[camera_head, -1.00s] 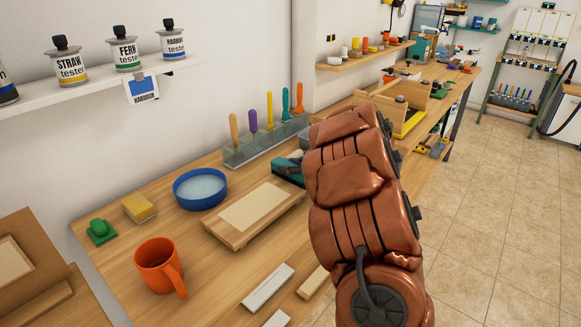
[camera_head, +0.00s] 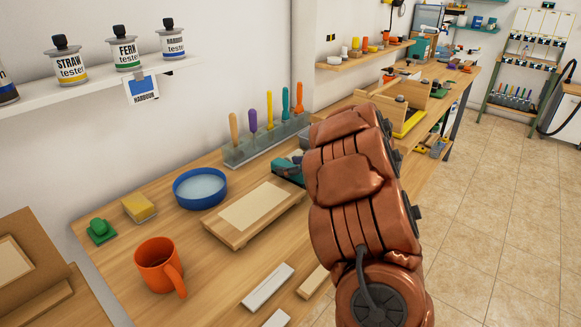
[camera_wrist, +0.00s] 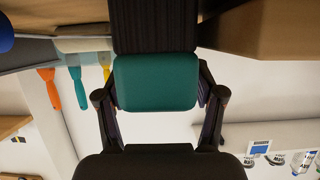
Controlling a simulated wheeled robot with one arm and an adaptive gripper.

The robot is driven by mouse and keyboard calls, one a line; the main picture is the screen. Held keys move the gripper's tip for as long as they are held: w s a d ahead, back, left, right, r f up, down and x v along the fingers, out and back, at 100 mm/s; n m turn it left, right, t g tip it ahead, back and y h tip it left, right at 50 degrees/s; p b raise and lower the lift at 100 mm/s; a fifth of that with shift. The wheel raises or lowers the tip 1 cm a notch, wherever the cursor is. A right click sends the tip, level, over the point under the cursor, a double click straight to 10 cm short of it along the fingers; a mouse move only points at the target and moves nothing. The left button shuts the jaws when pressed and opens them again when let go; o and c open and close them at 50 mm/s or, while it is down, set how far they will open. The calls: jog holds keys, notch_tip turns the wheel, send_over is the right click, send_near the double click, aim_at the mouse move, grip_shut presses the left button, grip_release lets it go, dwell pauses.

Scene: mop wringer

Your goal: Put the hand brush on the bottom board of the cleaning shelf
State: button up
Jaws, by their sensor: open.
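In the wrist view a teal block (camera_wrist: 155,82) with a dark ribbed part above it lies between the fingers of my gripper (camera_wrist: 158,90); it looks like the hand brush. The fingers are open on either side of it, and I cannot tell whether they touch it. In the head view a teal thing (camera_head: 287,170) shows on the bench just left of my arm, partly hidden by it. My gripper is hidden behind the arm there. I cannot tell for certain which rack is the cleaning shelf; a green-framed rack (camera_head: 513,103) stands far right.
A wall shelf (camera_head: 100,87) hangs above. The tiled floor (camera_head: 480,220) at right is clear.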

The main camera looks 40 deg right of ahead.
jog(key=v, duration=1.2)
